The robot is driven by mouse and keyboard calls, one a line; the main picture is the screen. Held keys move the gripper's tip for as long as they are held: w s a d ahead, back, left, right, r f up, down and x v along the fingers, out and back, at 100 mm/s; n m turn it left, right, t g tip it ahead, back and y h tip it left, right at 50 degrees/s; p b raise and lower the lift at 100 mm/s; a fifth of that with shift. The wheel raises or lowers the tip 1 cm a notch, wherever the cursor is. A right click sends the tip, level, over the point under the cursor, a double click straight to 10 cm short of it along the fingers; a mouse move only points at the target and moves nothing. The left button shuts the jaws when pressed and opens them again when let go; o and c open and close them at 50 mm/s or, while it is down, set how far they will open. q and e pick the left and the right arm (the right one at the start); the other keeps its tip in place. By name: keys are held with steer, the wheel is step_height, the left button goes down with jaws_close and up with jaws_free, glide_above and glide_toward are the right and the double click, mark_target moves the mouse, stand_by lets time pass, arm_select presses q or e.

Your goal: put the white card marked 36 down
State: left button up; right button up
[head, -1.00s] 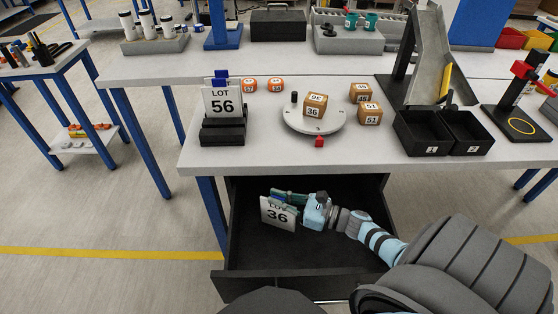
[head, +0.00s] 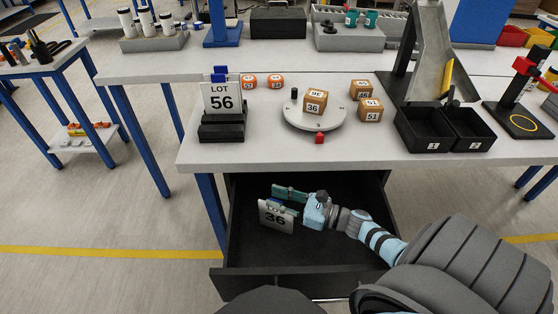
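The white card marked 36 (head: 275,218) is inside the open drawer (head: 245,284), near its left side, and leans tilted. Its blue tab shows at the top edge. My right gripper (head: 288,200) reaches into the drawer from the right. Its fingers are spread, with the far teal finger clear of the card and the card beside the near finger. Whether the near finger still touches the card is hard to tell. My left gripper is not in view.
Above the drawer, the table (head: 255,150) bears a card marked 56 in a black holder (head: 222,128), a round plate (head: 300,122) with a numbered block, more blocks (head: 370,110) and black bins (head: 424,132). The drawer's right part is free apart from my arm.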

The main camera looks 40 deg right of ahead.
steer(key=shift+r+p, duration=0.55)
steer(key=shift+r, duration=0.05)
steer(key=v, duration=0.7)
steer(key=shift+s, duration=0.25)
steer(key=shift+d, duration=0.1)
